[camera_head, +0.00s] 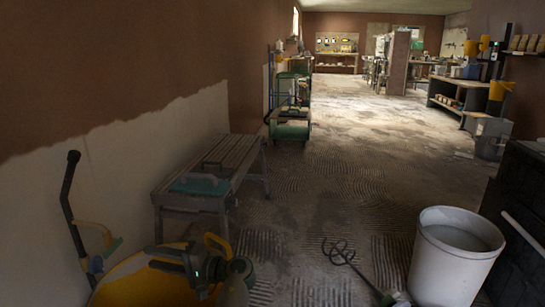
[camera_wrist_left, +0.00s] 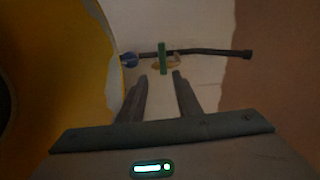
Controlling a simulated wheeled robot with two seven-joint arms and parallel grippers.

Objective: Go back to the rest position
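My left gripper (camera_head: 150,257) shows at the lower left of the head view, its dark fingers pointing left toward the wall. In the left wrist view the two fingers of my left gripper (camera_wrist_left: 159,76) stand apart with nothing held between them. Beyond the fingertips is a long tool with a black handle (camera_wrist_left: 210,52), a green part and a blue knob. The same tool, with its black handle (camera_head: 68,180), stands upright near the left wall. My right gripper is not in view.
A large yellow rounded body (camera_head: 140,285) lies below my left gripper. A grey bench (camera_head: 225,160) stands along the left wall. A white bucket (camera_head: 450,262) and a mixing paddle (camera_head: 340,252) are at the lower right. The middle floor is clear toward the back.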

